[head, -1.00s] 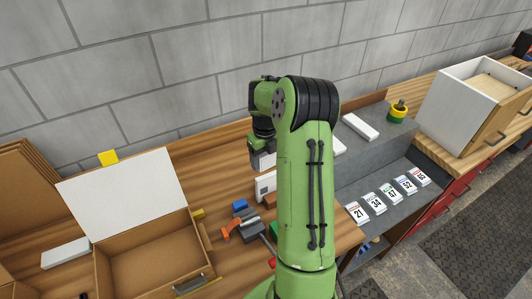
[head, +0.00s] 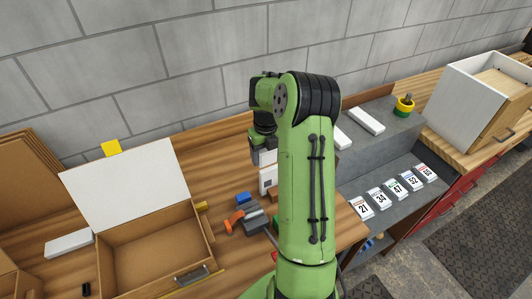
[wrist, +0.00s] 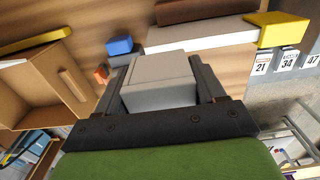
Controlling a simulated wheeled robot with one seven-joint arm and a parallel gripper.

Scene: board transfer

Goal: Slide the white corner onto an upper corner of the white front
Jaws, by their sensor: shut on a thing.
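My gripper (wrist: 163,88) is shut on the white corner (wrist: 158,92), a pale block between its fingers in the wrist view. In the head view the gripper (head: 263,152) is partly hidden behind my arm. The white front (head: 267,180) seems to be the upright white panel just below the gripper, with its right part hidden by my arm. In the wrist view its edge shows as a long white strip (wrist: 215,38) with a yellow corner (wrist: 277,30) at the right end. The held corner is near the strip's left end; I cannot tell whether they touch.
A blue block (head: 243,198) and an orange piece (head: 234,222) lie left of the panel. An open brown box (head: 150,245) with a raised white panel (head: 122,187) stands at left. Numbered cards (head: 397,189) lie on the grey shelf at right.

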